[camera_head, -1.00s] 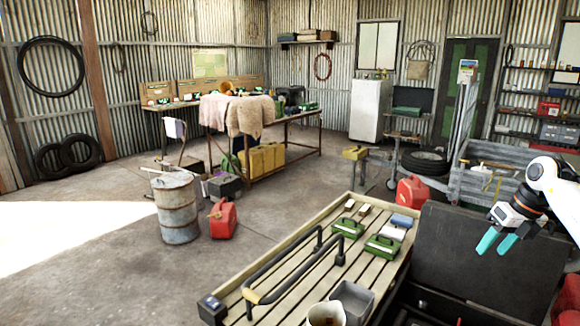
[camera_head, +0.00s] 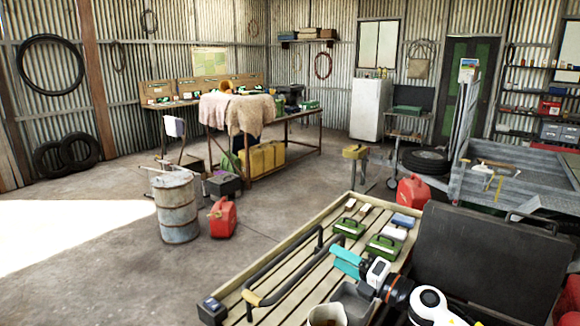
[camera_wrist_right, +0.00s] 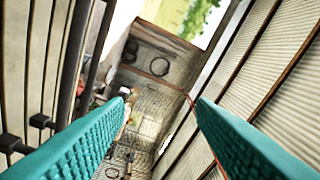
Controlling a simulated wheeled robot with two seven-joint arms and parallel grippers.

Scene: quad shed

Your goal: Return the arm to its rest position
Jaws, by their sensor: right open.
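My right gripper (camera_head: 346,262) has teal fingers and sits over the slatted wooden bench (camera_head: 290,289), near its right side. In the right wrist view its two teal fingers (camera_wrist_right: 160,115) stand wide apart with nothing between them. My right arm comes in from the lower right of the head view, and its white and black wrist is just right of the fingers. My left gripper is not in view.
Green boxes (camera_head: 384,246) and a black rail with a wooden grip (camera_head: 280,280) are close to the fingers. A grey bin (camera_head: 352,302) and a pale jug (camera_head: 325,315) are at the front. A dark panel (camera_head: 485,255) stands right.

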